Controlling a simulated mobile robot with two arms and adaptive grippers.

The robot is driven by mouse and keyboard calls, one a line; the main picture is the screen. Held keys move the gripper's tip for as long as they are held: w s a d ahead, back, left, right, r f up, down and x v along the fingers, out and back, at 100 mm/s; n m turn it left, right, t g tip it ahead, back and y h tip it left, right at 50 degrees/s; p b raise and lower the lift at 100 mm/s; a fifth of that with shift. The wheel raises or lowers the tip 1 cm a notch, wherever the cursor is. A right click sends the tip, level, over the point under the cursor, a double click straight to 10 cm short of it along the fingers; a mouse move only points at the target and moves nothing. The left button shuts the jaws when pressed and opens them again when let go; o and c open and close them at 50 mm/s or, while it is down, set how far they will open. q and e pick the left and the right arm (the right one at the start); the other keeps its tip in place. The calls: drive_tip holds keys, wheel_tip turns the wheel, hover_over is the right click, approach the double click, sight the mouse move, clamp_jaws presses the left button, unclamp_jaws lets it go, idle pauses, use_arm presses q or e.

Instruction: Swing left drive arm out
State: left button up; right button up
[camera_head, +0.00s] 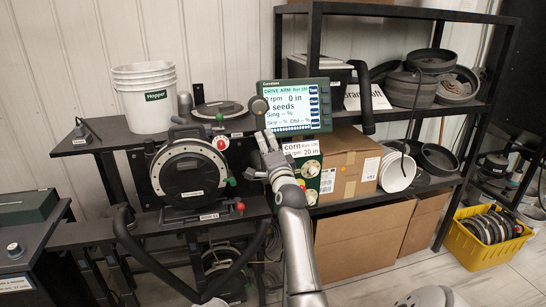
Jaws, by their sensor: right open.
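The seed meter (190,181) is a round black disc housing on the black stand in the middle left of the head view. It has a red knob (221,142) at its upper right. A dark arm with a grey rounded end (259,105) stands upright just left of the monitor. I cannot tell for sure which part is the left drive arm. My right gripper (266,141) is open, with its fingers pointing up, below that rounded end and left of the control box. No object shows between its fingers. My left gripper is not in view.
The green monitor (296,104) shows "DRIVE ARM". Below it is a control box (303,163) labelled "corn", close beside my right gripper. White buckets (146,95) stand at left. A shelf with cardboard boxes (345,160) is at right, and a yellow crate (468,254) is on the floor.

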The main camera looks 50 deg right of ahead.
drive_tip(key=v, duration=1.1)
drive_tip(key=shift+s, duration=0.2)
